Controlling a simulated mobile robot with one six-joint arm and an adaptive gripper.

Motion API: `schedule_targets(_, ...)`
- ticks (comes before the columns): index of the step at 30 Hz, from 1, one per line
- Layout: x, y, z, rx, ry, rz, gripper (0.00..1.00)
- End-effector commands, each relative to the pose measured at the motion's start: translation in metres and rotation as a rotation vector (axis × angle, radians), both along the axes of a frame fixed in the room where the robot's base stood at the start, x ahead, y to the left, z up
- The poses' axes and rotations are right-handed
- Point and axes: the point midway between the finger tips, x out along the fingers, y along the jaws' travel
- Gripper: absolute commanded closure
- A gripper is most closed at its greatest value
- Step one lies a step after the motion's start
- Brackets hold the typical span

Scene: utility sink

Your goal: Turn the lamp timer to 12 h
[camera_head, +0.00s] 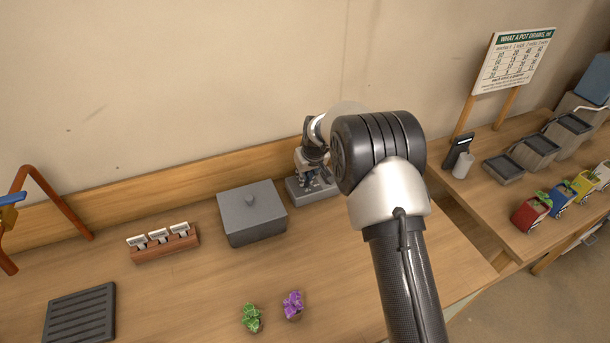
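My gripper (316,168) is small in the view, beyond my arm's large dark joint. It points down over a low grey block (298,195) near the back wall. The fingertips are close to the top of this block; I cannot tell if they touch anything. Their opening is too small to judge. My arm and gripper hide part of the block, and no dial or hour marks can be read on it. I cannot tell for sure whether this block is the lamp timer.
Left of the block stands a grey box (250,220) with a round knob on top. A wooden label holder (165,245), a slatted dark tray (80,315), and green (251,318) and purple (293,305) plants stand on the bench. Small coloured carts (531,214) are at right.

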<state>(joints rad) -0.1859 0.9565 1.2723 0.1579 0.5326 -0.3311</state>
Motion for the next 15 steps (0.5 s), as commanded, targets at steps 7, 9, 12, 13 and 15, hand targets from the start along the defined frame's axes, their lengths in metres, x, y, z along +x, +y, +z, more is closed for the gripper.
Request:
schedule_targets(7, -0.0004, -0.0001, -0.0009, 0.000, 0.001, 0.000, 1.00)
schedule_targets(9, -0.0004, 0.0000, -0.0010, 0.000, 0.001, 0.000, 1.00)
schedule_targets(12, -0.0005, 0.0000, -0.0010, 0.000, 0.001, -0.003, 1.00)
schedule_targets(13, -0.0005, 0.0001, -0.0010, 0.000, 0.002, -0.006, 1.00)
schedule_targets(15, -0.0006, 0.0004, -0.0010, 0.000, 0.002, -0.019, 1.00)
